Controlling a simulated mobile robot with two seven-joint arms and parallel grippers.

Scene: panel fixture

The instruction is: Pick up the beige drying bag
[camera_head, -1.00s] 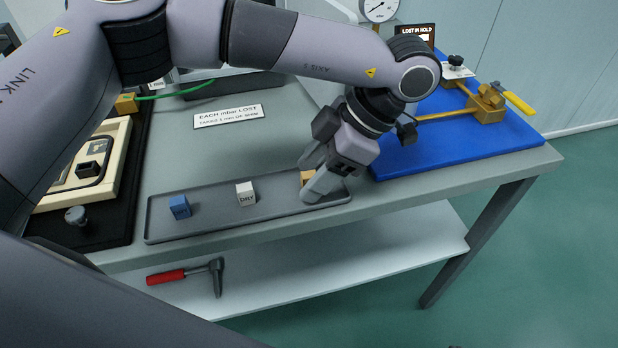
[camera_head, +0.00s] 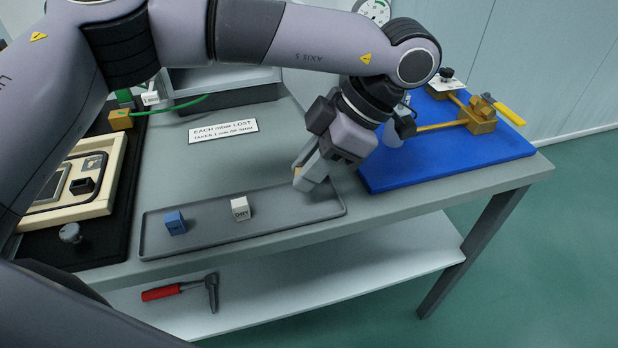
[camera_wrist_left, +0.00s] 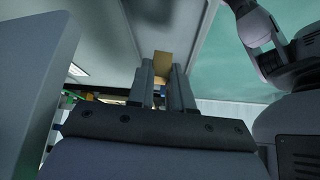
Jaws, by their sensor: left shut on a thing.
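The beige drying bag, a small tan block, shows between the fingers in the left wrist view (camera_wrist_left: 162,65). In the head view only a thin tan patch of it (camera_head: 297,173) shows beside the fingers. My left gripper (camera_head: 305,183) is shut on it, at the right end of the shallow grey tray (camera_head: 190,246). The fingers also show in the left wrist view (camera_wrist_left: 160,88). They hide most of the bag in the head view, and the gap below it is hard to judge. My right gripper is not in view.
A blue cube (camera_head: 175,223) and a white cube marked DRY (camera_head: 240,209) stand in the tray. A blue board (camera_head: 450,158) with a brass fixture (camera_head: 479,118) lies to the right. A beige panel (camera_head: 100,198) is at left.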

